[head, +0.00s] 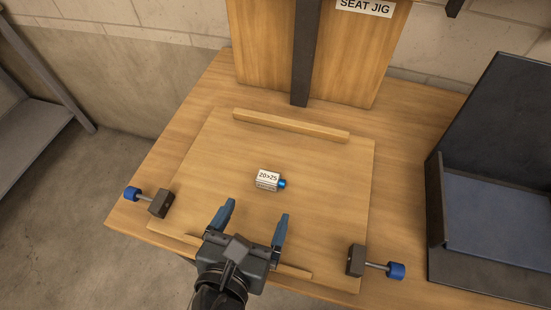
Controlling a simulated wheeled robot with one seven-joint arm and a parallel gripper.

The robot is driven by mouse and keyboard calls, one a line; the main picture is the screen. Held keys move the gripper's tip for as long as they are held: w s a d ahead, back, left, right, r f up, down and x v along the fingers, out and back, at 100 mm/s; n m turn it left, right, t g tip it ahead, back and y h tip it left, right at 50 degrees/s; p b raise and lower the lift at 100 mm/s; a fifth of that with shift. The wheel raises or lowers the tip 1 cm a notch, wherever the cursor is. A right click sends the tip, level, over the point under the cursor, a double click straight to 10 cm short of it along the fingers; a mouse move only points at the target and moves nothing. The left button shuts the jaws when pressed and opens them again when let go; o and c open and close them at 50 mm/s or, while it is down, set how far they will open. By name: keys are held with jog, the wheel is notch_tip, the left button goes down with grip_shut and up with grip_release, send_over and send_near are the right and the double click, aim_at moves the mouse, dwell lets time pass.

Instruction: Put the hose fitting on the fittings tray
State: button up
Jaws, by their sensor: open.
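The hose fitting (267,181) is a small white block labelled "20>25" with a blue end on its right side. It lies on the raised wooden board in the middle of the bench. My gripper (252,211) is open and empty, its two blue fingers spread apart. It is on the near side of the fitting, apart from it in the picture; its height over the board is hard to tell. A dark tray (436,205) with a blue-grey floor and a tall side stands at the right; I cannot tell whether it is the fittings tray.
Two dark clamps with blue knobs sit at the board's left (159,203) and right (356,261) edges. A wooden strip (290,125) runs along the board's far edge. Behind stands an upright panel (350,60) with a dark post and a "SEAT JIG" sign. The board around the fitting is clear.

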aim_at(269, 185)
jog(key=x, duration=0.3)
jog(key=shift+w+d+r, duration=0.1)
jog(key=shift+w, duration=0.1)
jog(key=shift+f+x, duration=0.1)
jog(key=shift+x, duration=1.2)
jog(key=shift+f+x, duration=0.15)
jog(key=shift+x, duration=1.15)
jog(key=shift+s, duration=0.1)
jog(key=c, duration=1.3)
